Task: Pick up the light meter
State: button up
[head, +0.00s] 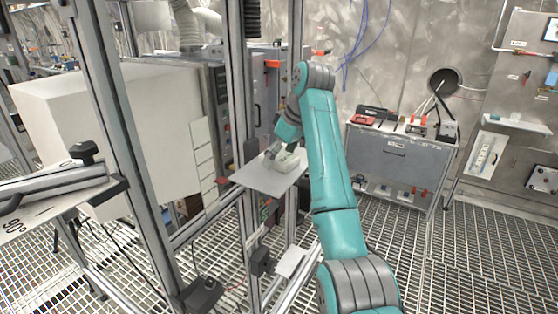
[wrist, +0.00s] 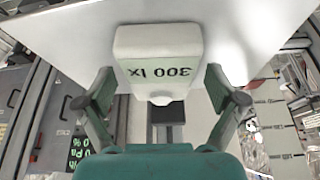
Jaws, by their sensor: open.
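The light meter (wrist: 158,62) is a pale, off-white block marked "300 lx", which reads upside down in the wrist view. In the head view the light meter (head: 287,162) lies on a small light grey shelf plate (head: 262,181), partly hidden by my arm. My gripper (wrist: 160,92) is open in the wrist view, one finger on each side of the meter's near end, with gaps between the fingers and the meter. In the head view my gripper (head: 275,154) is small, just left of the meter and low over the plate.
Metal frame posts (head: 240,110) stand close to the left of the plate. A large white box (head: 110,130) is behind them at the left. A grey cabinet (head: 388,165) with tools on top stands at the right. Open grating floor (head: 480,245) lies at the right front.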

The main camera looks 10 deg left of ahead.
jog(key=shift+c, duration=0.3)
jog(key=c, duration=1.3)
jog(key=shift+o, duration=0.2)
